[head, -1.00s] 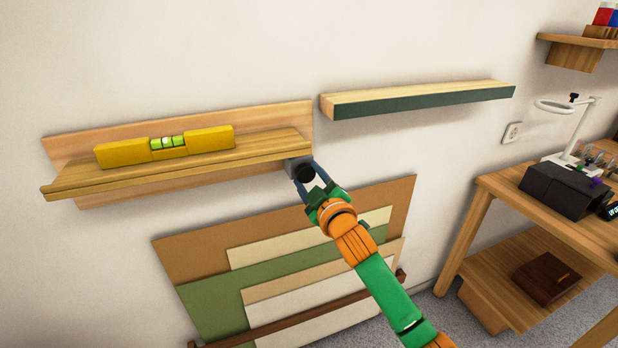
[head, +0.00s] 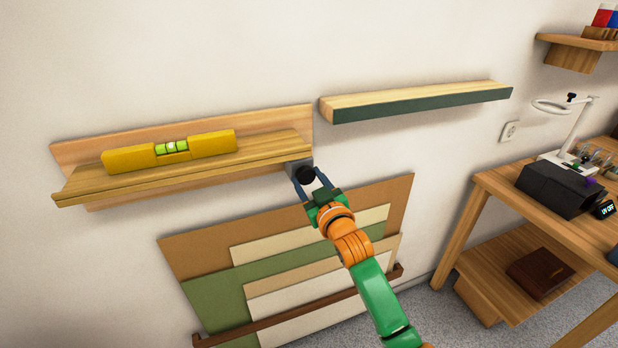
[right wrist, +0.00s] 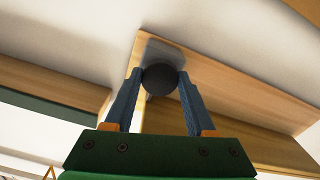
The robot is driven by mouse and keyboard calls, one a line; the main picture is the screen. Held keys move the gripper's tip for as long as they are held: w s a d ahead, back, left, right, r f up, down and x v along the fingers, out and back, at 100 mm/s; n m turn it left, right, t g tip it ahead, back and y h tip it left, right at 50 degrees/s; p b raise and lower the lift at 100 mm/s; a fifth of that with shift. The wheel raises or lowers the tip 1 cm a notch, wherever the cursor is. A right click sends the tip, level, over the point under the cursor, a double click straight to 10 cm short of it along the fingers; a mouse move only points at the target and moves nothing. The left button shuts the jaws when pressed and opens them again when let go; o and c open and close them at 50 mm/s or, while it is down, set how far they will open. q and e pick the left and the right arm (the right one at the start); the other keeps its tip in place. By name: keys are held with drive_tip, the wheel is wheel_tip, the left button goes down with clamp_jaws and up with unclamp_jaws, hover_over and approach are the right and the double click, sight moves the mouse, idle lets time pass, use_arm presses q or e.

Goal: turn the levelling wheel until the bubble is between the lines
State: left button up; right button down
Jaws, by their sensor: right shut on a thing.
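The yellow spirit level (head: 212,143) lies on the wooden picture ledge (head: 100,190) at the left of the head view. Its green vial (head: 171,147) shows a bright spot near the middle; the bubble's exact place between the lines is too small to tell. The dark round levelling wheel (head: 304,175) sits under the ledge's right end, on a grey bracket. My right gripper (head: 312,178) is shut on the wheel from below. In the right wrist view, both fingers touch the sides of the wheel (right wrist: 160,79). My left gripper is out of view.
A second shelf with a dark green front (head: 420,104) is on the wall to the right. Flat boards (head: 205,250) lean in a rack below the ledge. A wooden workbench (head: 485,185) with a lamp and a black box stands at right. The wall between is bare.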

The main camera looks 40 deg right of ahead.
drive_tip(key=shift+r, duration=0.15)
drive_tip(key=shift+c, duration=1.2)
unclamp_jaws()
drive_tip(key=v, duration=0.7)
drive_tip(key=shift+b, duration=0.35)
